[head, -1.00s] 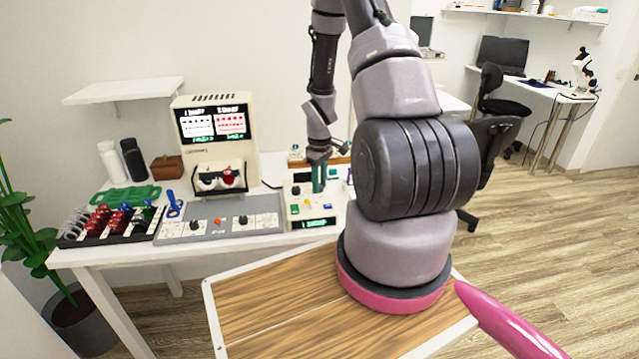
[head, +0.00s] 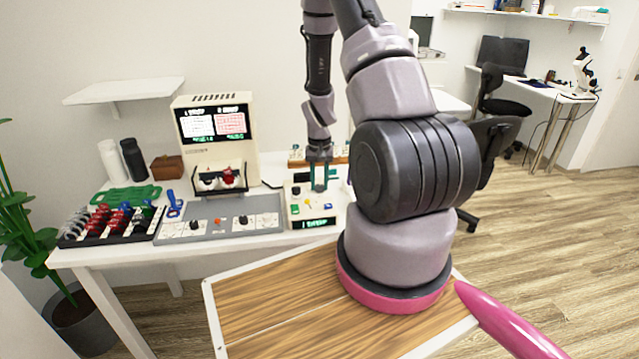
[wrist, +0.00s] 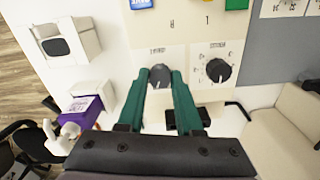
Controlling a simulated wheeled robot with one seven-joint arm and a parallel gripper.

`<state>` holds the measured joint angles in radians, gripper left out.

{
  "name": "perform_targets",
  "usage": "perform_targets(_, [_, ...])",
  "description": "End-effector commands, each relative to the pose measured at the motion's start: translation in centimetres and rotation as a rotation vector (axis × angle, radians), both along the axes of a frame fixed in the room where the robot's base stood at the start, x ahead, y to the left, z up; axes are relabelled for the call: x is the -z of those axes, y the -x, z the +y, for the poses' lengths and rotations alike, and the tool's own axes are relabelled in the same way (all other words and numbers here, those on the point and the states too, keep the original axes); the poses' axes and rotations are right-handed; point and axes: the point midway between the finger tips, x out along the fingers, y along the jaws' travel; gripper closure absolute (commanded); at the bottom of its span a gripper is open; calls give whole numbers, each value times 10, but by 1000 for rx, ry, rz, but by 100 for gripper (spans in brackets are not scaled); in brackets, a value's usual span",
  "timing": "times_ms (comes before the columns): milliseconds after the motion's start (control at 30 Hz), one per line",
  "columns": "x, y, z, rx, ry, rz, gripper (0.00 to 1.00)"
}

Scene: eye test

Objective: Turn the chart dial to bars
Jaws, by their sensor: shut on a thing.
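A cream control box (head: 313,207) stands on the white table and carries dials, coloured buttons and a small green-lit display. My gripper (head: 320,188) points down at the back part of this box. In the wrist view my gripper's two green fingers (wrist: 161,80) are shut on a dark round dial (wrist: 158,74), one finger on each side. A second dark dial (wrist: 218,71) with a white pointer and scale marks sits free beside it. The labels above both dials are too small to read. A monitor unit (head: 214,125) shows two chart panels, one white and one pinkish.
A grey panel (head: 218,216) with small dials lies left of the box. A black rack (head: 108,226) holds red, blue and green-topped items. In the wrist view a purple-labelled container (wrist: 82,108) and a white block (wrist: 66,42) stand left of my fingers.

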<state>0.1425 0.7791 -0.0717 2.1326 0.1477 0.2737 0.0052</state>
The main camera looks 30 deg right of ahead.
Motion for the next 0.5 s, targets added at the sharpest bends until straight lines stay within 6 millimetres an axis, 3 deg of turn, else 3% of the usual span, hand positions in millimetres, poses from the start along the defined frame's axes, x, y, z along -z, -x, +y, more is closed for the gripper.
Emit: perform_targets(500, [-1,-1,0,454,1,-3,100])
